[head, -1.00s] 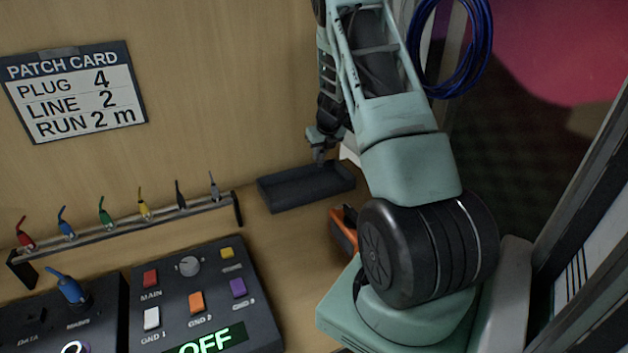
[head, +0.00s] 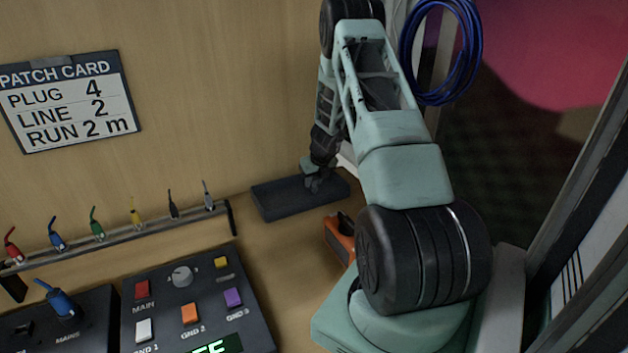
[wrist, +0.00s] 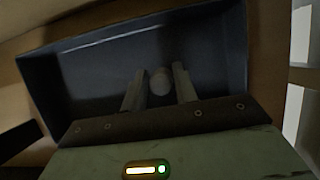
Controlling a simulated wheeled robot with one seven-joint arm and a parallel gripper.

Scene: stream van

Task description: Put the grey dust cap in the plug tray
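The grey dust cap (wrist: 160,80) shows in the wrist view as a small round grey piece between my fingertips, above or on the dark floor of the plug tray. The plug tray (head: 272,201) is a shallow dark tray on the bench by the back wall; its wall also shows in the wrist view (wrist: 45,92). My gripper (head: 317,184) points down into the tray's right half in the head view. In the wrist view my two fingers (wrist: 159,85) stand apart, with a thin dark gap on each side of the cap. The cap is not distinguishable in the head view.
An orange and black object (head: 341,236) lies in front of the tray, close to my arm's base. A rail of coloured plugs (head: 130,233) runs to the left. A control box with buttons (head: 190,300) stands in front. A blue cable coil (head: 441,50) hangs at the upper right.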

